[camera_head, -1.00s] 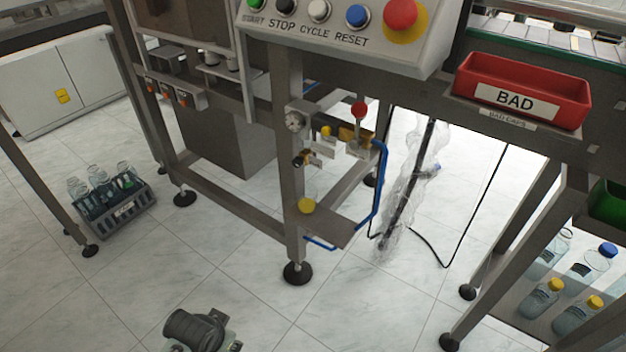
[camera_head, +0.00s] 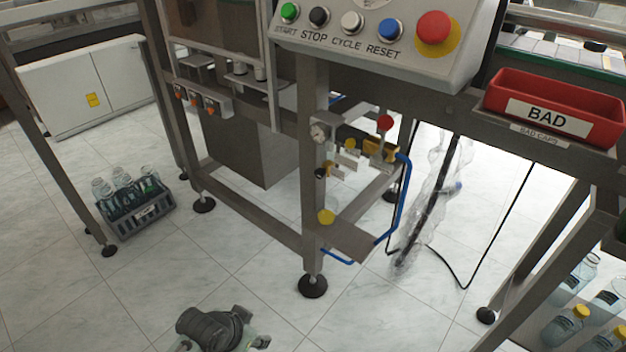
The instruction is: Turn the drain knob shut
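A yellow knob (camera_head: 326,216) sits under a clear bowl (camera_head: 328,200) low on the front post, and looks like the drain knob. Whether it is open or shut I cannot tell. Above it are a round gauge (camera_head: 318,131), a small black-and-yellow fitting (camera_head: 321,172) and a lever with a red ball (camera_head: 385,122). A blue hose (camera_head: 402,200) runs down on the right. Nothing touches the knob. No gripper fingers can be made out. A dark grey rounded form (camera_head: 208,328) shows at the bottom edge; I cannot tell whether it is part of my arm.
A button panel (camera_head: 385,60) overhangs the post. A red BAD bin (camera_head: 500,92) is at right. A bottle crate (camera_head: 140,215) stands on the floor at left. A black cable (camera_head: 465,285) and a wispy translucent plume (camera_head: 405,262) are behind the hose.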

